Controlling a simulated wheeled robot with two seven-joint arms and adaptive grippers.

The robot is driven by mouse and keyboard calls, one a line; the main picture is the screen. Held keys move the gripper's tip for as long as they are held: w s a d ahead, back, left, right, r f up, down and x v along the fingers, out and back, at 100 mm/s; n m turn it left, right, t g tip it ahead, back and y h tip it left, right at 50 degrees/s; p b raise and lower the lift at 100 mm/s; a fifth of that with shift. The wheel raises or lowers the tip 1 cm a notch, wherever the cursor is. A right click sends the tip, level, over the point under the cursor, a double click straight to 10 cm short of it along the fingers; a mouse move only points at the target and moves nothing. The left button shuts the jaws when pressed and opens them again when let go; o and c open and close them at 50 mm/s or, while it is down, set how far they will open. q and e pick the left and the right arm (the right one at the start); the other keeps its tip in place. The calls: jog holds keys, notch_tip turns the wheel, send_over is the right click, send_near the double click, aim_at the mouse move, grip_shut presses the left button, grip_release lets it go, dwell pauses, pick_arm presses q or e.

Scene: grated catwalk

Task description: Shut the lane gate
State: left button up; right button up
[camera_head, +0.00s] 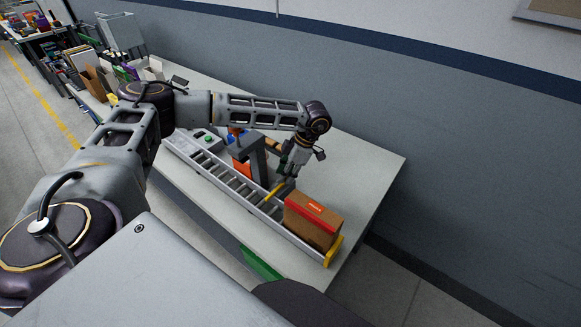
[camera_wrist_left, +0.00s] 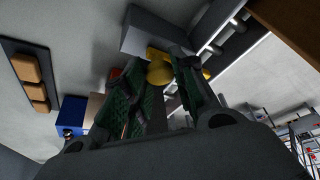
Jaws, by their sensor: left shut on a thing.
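The roller lane (camera_head: 232,183) runs along the table. A yellow gate bar (camera_head: 273,193) shows at the lane beside a dark grey post, slanting over the rollers; I cannot tell its exact angle. My left gripper (camera_head: 287,181) reaches down over the bar's far end. In the left wrist view the gripper's green-padded fingers (camera_wrist_left: 152,92) are closed around a yellow knob (camera_wrist_left: 159,68), which hides part of the gate. A brown box with a red band (camera_head: 312,220) stands on the lane near its yellow end stop (camera_head: 333,251). My right gripper is not seen.
The white table (camera_head: 362,180) is bare to the right of the lane, with a wall behind. An orange panel and a blue item stand by the post under my arm. Boxes and folders (camera_head: 100,78) crowd the table's far left.

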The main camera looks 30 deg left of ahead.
aim_at(279, 188)
pick_arm(q)
jog(key=shift+s+a+p, duration=0.15)
jog(key=shift+s+p, duration=0.2)
jog(key=shift+s, duration=1.4)
jog(key=o, duration=1.1)
jog(key=shift+s, duration=0.2)
jog(key=shift+c, duration=0.2)
jog(key=shift+w+r, duration=0.25)
jog(key=v, duration=1.1)
jog(key=shift+r, duration=0.2)
jog(key=shift+s, duration=0.2)
